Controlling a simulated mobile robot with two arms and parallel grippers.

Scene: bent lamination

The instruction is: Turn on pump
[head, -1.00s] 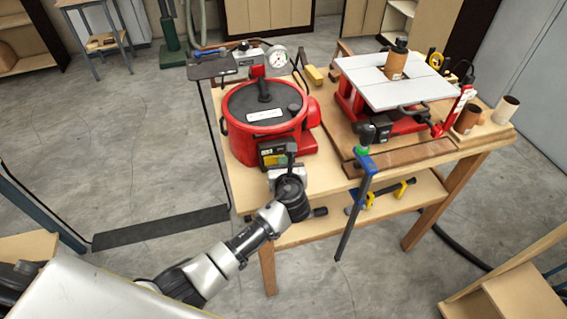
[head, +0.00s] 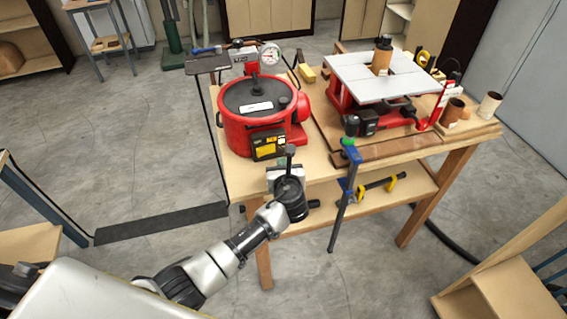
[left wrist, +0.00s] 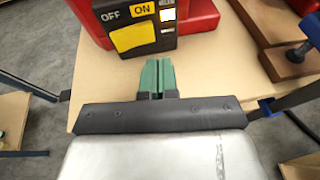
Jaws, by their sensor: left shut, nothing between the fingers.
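The red pump (head: 258,112) with a dark round lid stands on the left part of the wooden table. Its black switch box (head: 268,146) is on the front, low down. In the left wrist view the switch box (left wrist: 146,32) shows an OFF label, a yellow ON label that stands out, a lit white square and a yellow plate. My left gripper (head: 290,152) is shut and empty, in front of the box and a little to its right in the head view. In the left wrist view its green fingertips (left wrist: 157,66) lie together just below the box, seemingly apart from it. My right gripper is not in view.
A red machine with a grey flat top (head: 385,80) stands on the right of the table (head: 237,178). A blue clamp (head: 347,190) grips the front edge. A gauge (head: 270,54) is behind the pump.

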